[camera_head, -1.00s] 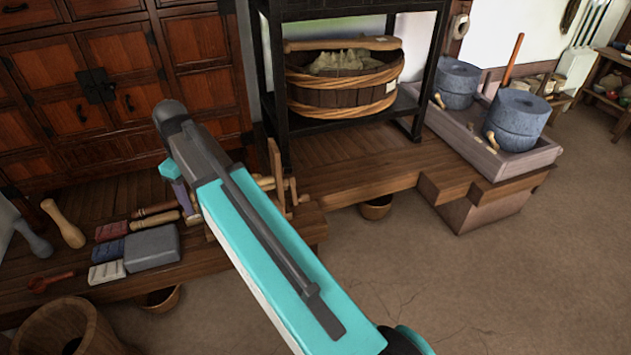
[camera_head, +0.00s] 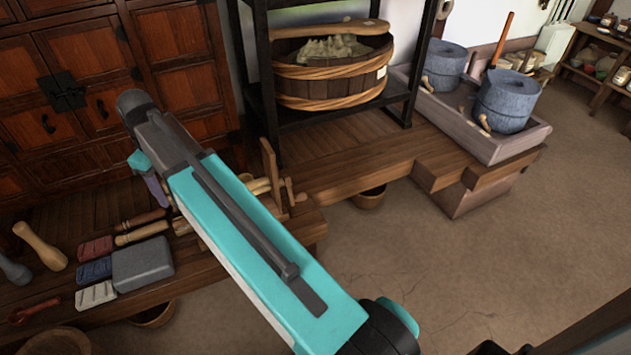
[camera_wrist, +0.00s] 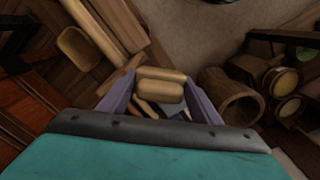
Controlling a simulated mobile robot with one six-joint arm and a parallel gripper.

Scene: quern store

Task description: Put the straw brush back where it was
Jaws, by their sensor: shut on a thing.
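My gripper (camera_wrist: 160,100) is shut on a tan, rounded bundle in the wrist view, which looks like the straw brush (camera_wrist: 162,86). It lies crosswise between the two purple fingers. In the head view my gripper (camera_head: 154,188) hangs over the low wooden platform (camera_head: 340,172), mostly hidden behind my arm. The held thing cannot be made out there. Two stone querns (camera_head: 508,98) stand in a wooden trough (camera_head: 463,125) at the right.
A black rack (camera_head: 262,80) holds a wooden tub (camera_head: 322,88). A grey stone block (camera_head: 142,263), several patterned blocks (camera_head: 96,294) and a wooden pestle (camera_head: 40,246) lie at left before the cabinet (camera_head: 130,80). The floor (camera_head: 440,250) at right is mostly clear.

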